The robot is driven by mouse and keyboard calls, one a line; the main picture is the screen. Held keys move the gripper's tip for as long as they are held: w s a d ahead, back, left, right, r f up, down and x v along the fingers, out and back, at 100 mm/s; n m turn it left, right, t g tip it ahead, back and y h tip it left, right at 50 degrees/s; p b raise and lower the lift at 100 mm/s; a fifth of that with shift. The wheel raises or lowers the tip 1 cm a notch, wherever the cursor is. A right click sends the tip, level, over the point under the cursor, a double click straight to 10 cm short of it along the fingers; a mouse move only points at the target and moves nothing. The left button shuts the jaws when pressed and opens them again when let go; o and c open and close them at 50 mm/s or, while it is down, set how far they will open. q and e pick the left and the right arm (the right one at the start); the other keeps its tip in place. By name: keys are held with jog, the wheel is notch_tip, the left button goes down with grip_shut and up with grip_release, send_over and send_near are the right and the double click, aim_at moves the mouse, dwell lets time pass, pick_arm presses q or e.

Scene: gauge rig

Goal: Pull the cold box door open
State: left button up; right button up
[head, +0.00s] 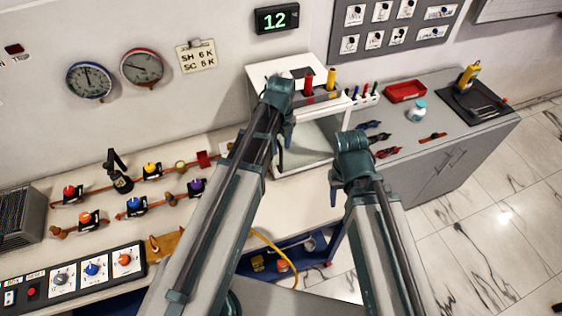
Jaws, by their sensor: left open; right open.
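The cold box (262,72) is a white box standing on the bench at the back, in the middle of the head view. Its front has a pale glassy door (312,148) in a white frame. The door looks shut, but my arms cover part of it. A dark upright bar shows at its left side; I cannot tell if it is the handle. My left gripper (279,97) is at the box's left front, its fingers mostly hidden by my wrist. Neither visibly holds anything.
Red and yellow-handled tools stand on the box top. A grey cabinet (440,130) to the right carries a red tray (405,91), a small jar (417,111) and several clips. Valves (137,206) and a control panel (75,283) fill the left bench. The floor at right is clear.

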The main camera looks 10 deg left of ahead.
pick_arm(q)
notch_tip(320, 180, down, 5)
jog(key=b, duration=0.4)
grip_shut()
dwell(1.3)
